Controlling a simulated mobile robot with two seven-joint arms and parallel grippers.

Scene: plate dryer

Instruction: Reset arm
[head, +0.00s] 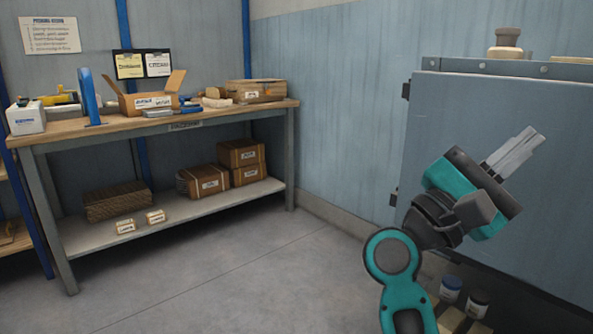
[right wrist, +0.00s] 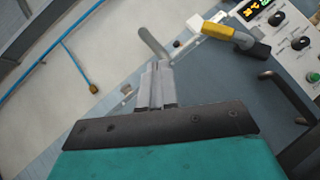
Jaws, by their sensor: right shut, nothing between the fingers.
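My right gripper (head: 518,145) is raised at the right of the head view, in front of the blue-grey machine (head: 440,125). Its fingers are together and nothing is between them. In the right wrist view the gripper (right wrist: 155,68) points away from the camera toward a grey panel with a bent grey bar (right wrist: 152,43) near the fingertips. I cannot tell whether the fingers touch that bar. My left gripper is in neither view.
A yellow-and-black handle (right wrist: 235,35) and a control panel with knobs (right wrist: 290,30) lie at the right of the wrist view. A workbench (head: 240,110) with boxes stands at the left wall. Two small jars (head: 465,297) stand low by the machine. The middle floor is clear.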

